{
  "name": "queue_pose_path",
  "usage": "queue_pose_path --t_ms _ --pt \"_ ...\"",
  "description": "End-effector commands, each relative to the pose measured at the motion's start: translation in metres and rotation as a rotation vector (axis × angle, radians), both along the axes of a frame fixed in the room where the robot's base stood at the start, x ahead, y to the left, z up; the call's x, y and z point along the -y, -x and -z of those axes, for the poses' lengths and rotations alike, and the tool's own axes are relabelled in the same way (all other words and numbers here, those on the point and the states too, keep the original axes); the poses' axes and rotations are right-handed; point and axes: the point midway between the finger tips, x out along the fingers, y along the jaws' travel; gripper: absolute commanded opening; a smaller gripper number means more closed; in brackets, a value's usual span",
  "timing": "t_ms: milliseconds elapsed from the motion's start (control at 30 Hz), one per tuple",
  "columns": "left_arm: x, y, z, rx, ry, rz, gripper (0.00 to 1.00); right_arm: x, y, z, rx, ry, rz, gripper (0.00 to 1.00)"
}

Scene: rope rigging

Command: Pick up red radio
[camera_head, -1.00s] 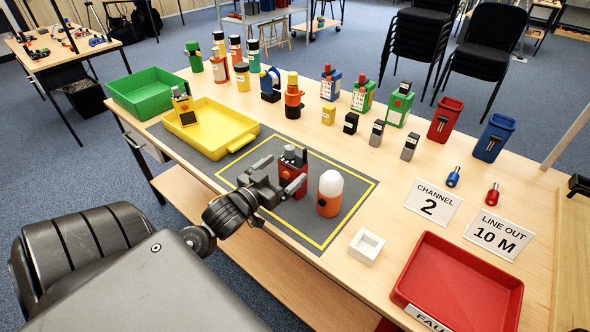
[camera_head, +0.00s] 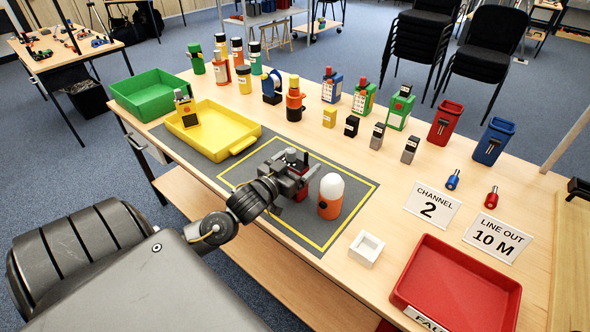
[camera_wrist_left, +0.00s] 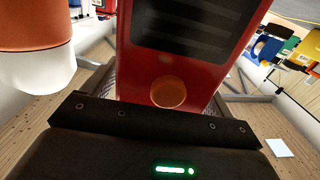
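The red radio (camera_head: 301,194) stands upright on the dark mat, inside the yellow outline. It is largely hidden by my gripper in the head view. In the left wrist view the red radio (camera_wrist_left: 187,72) fills the middle, with its dark grille and a round orange knob close to the palm. My left gripper (camera_head: 292,172) has its fingers around the radio, one on each side. Whether they press on it I cannot tell. My right gripper is not in view.
An orange bottle with a white top (camera_head: 330,196) stands close to the right of the radio. A white square holder (camera_head: 366,248) and a red tray (camera_head: 456,283) are at right.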

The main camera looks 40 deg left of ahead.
Motion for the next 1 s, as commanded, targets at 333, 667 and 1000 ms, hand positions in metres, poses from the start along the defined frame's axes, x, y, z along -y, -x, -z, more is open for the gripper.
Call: queue_pose_path --t_ms 333,667,1000 --pt "0.000 0.000 0.000 0.001 0.000 0.000 0.39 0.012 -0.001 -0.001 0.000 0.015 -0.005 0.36" --pt "0.000 0.000 -0.004 0.004 0.000 0.000 0.37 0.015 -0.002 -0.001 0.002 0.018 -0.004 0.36" --pt "0.005 0.013 -0.049 0.005 0.000 0.003 0.37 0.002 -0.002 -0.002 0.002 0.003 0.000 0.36"
